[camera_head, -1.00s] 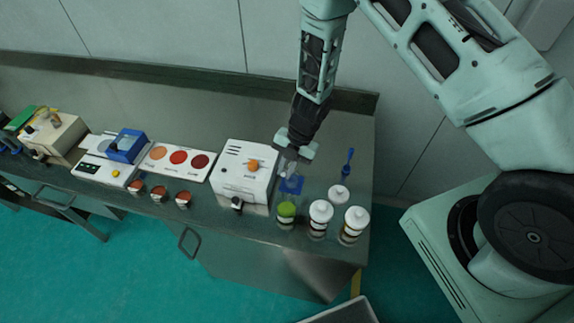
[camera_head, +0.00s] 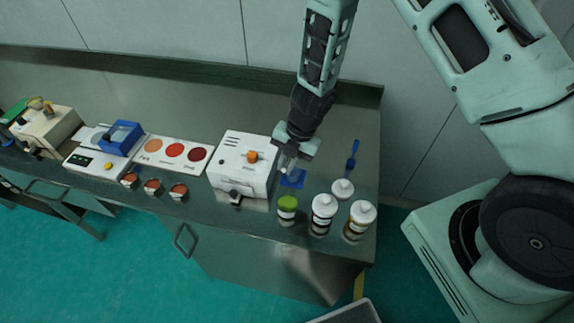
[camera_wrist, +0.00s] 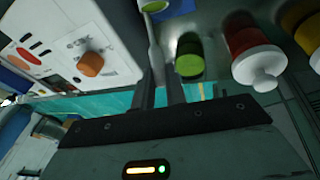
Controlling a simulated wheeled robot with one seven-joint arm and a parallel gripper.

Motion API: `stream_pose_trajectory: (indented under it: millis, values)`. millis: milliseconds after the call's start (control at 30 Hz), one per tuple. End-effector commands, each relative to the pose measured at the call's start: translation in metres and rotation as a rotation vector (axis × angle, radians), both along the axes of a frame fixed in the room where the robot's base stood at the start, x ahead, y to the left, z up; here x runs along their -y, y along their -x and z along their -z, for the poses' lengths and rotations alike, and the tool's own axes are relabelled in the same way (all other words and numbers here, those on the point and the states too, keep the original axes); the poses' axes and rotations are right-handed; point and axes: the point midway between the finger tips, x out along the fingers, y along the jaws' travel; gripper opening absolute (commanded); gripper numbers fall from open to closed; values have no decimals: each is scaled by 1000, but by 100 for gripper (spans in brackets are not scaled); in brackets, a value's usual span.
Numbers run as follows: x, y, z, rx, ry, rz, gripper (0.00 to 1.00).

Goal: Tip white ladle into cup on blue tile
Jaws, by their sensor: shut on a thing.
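My gripper (camera_head: 290,160) is above the back of the blue tile (camera_head: 293,180), to the right of the white machine. In the wrist view my gripper (camera_wrist: 160,88) is shut on the thin handle of the white ladle (camera_wrist: 154,42). The ladle's round end, at the top edge of that view, has a greenish middle; I cannot tell whether that is its contents. A pale shape under my gripper in the head view is too small to tell as cup or ladle. The cup cannot be made out clearly.
A white machine with an orange knob (camera_head: 252,156) stands close left. A green-lidded jar (camera_head: 287,205) and two white-lidded bottles (camera_head: 323,210) stand in front. A blue utensil (camera_head: 352,155) and a white round piece (camera_head: 342,188) are to the right.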

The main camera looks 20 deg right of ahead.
Motion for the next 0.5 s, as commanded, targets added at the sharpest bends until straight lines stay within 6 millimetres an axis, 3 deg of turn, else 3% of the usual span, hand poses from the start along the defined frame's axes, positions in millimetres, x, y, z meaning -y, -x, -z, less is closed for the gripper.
stream_pose_trajectory:
  millis: [500]
  values:
    - [-2,3,8,46,29,-1,0]
